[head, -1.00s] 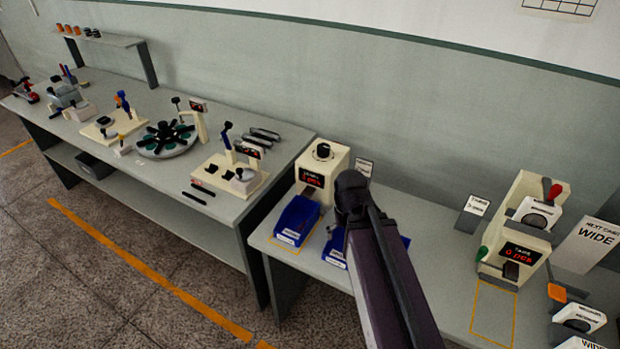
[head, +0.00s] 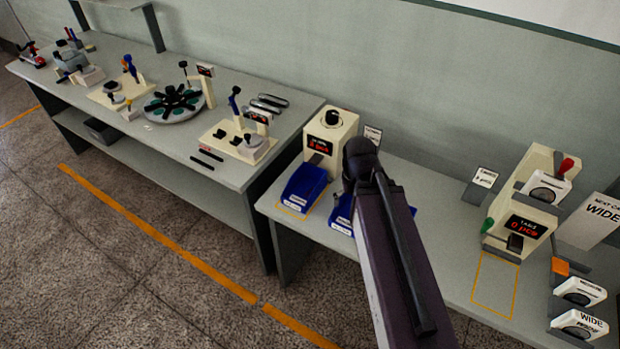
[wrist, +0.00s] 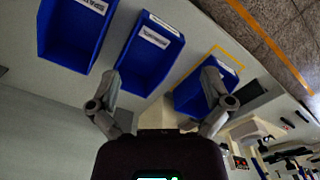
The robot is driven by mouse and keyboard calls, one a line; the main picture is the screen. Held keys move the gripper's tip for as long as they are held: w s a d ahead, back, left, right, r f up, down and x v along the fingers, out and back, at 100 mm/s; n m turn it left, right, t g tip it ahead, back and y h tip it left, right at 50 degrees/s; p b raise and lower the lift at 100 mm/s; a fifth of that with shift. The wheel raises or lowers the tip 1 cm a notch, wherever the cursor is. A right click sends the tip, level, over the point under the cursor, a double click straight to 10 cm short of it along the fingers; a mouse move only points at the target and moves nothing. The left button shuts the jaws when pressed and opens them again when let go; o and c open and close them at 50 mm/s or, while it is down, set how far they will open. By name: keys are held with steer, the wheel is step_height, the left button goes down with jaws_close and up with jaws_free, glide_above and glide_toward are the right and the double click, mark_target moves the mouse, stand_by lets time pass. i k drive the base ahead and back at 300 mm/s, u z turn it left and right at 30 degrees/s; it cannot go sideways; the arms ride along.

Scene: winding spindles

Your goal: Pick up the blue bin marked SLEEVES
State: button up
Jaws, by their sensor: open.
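Three blue bins show in the wrist view. The left bin (wrist: 72,38) has a label that seems to start with "SPA". The middle bin (wrist: 152,58) and the right bin (wrist: 190,97) have labels I cannot read surely, so I cannot tell which is SLEEVES. My gripper (wrist: 161,80) is open and empty, its fingers spread below the middle bin in the picture; the right finger overlaps the right bin. In the head view one blue bin (head: 304,186) stands before a cream dispenser; another (head: 342,216) is partly hidden behind my arm, which also hides my gripper.
The cream dispenser (head: 328,135) stands behind the bins. A cream counting machine (head: 522,215) is to the right, with an empty yellow outline (head: 494,285) before it. A longer bench (head: 180,148) with fixtures stands left. Bare tabletop (head: 445,215) lies right of my arm.

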mark_target(305, 185)
steer(key=k, duration=1.3)
steer(key=u, duration=0.65)
steer(key=i, duration=1.1)
steer(key=u, duration=0.4)
